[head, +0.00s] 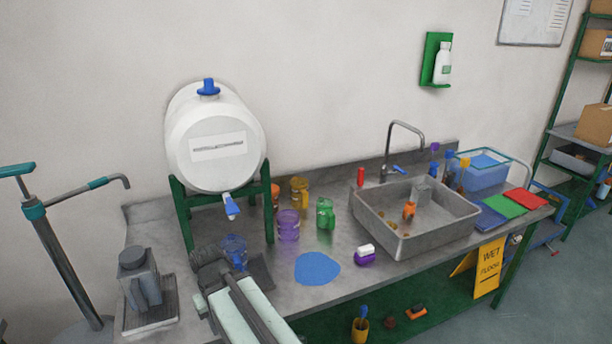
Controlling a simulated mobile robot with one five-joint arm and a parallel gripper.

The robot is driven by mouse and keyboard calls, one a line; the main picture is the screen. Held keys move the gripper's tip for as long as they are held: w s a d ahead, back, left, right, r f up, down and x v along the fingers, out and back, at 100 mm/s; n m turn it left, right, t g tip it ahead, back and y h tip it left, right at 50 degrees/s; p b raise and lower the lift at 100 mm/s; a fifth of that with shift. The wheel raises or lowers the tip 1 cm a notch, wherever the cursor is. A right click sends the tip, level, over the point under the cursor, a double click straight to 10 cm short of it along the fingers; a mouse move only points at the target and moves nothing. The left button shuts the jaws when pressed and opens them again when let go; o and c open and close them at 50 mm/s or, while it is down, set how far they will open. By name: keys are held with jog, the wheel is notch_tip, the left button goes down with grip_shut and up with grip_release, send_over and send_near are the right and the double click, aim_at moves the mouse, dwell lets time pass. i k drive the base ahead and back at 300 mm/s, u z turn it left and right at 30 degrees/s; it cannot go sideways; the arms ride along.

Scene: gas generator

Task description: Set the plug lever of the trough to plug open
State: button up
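The trough (425,240) is a grey metal basin set in the bench, right of the middle in the head view. Inside it stand an orange piece (409,211) and a greyish clear vessel (421,189); I cannot tell whether the orange piece is the plug lever. A small blue lever (399,169) is by the foot of the curved tap (390,145) behind the trough. My gripper (208,262) is over the bench's front left, well left of the trough and apart from it. Its fingers are too small and dark to read.
A white barrel (195,165) with a blue tap stands on a green frame (270,205) at the left.

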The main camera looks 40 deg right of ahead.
aim_at(361, 175)
jog(key=u, duration=1.7)
jog(key=k, duration=1.75)
jog(key=z, duration=1.35)
jog(key=i, duration=0.45)
jog(key=z, duration=0.15)
